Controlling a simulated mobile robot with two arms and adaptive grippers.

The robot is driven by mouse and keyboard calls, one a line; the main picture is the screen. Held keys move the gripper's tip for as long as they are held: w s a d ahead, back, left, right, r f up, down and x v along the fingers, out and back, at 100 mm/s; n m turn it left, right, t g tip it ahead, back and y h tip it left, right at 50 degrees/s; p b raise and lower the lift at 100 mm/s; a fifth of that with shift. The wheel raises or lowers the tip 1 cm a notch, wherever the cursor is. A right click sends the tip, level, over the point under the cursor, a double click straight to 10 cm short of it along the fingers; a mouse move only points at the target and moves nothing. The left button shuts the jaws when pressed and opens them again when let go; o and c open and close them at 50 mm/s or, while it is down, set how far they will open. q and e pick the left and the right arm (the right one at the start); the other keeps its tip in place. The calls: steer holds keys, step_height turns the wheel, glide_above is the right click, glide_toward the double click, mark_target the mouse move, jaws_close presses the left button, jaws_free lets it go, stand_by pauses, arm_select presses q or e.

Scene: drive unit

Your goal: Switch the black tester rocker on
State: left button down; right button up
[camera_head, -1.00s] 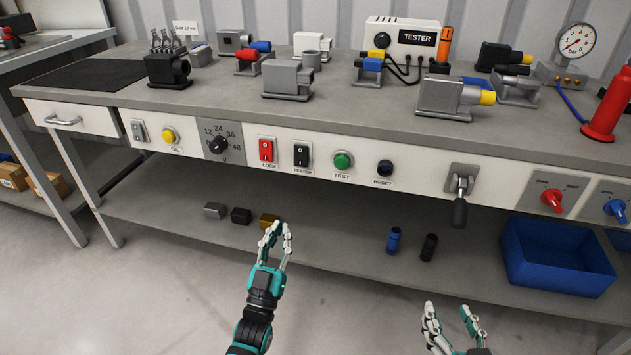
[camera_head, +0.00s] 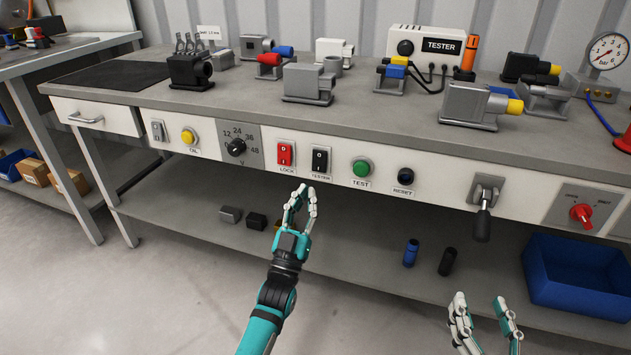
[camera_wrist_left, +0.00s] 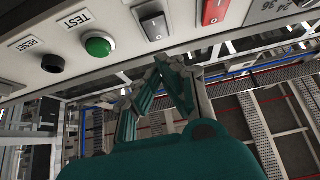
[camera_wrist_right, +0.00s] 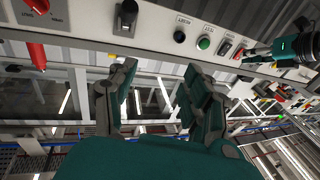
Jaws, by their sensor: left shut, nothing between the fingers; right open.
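The black tester rocker (camera_head: 320,159) sits on the white front panel of the bench, right of the red LOCK rocker (camera_head: 285,153). In the left wrist view the black rocker (camera_wrist_left: 154,26) shows near the top, close to my fingertips. My left gripper (camera_head: 300,190) is shut and empty, just below the panel, under and slightly left of the black rocker, apart from it. My right gripper (camera_head: 484,297) is open and empty, low in front of the bench at the right. The rocker's on or off position is too small to tell.
The green TEST button (camera_head: 361,168) and dark RESET button (camera_head: 405,175) lie right of the rocker. A lever (camera_head: 483,212) juts out farther right. A blue bin (camera_head: 578,272) stands on the lower shelf. The floor in front is clear.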

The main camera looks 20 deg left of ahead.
mark_target(321, 159)
arm_select(q)
steer(key=w, duration=0.2)
steer(key=w+b, duration=0.1)
steer(key=w, duration=0.1)
steer(key=w+r+b, duration=0.1)
steer(key=shift+w+d, duration=0.1)
steer(key=shift+w, duration=0.5)
arm_select(e)
step_height(321, 159, up, 8)
steer(key=s+t+y, duration=0.1)
steer(key=s+t, duration=0.1)
steer(key=t, duration=0.3)
steer(key=shift+s+a+r+t+y, duration=0.15)
steer(key=shift+s+a+t+y, duration=0.1)
steer(key=shift+s+t+y, duration=0.15)
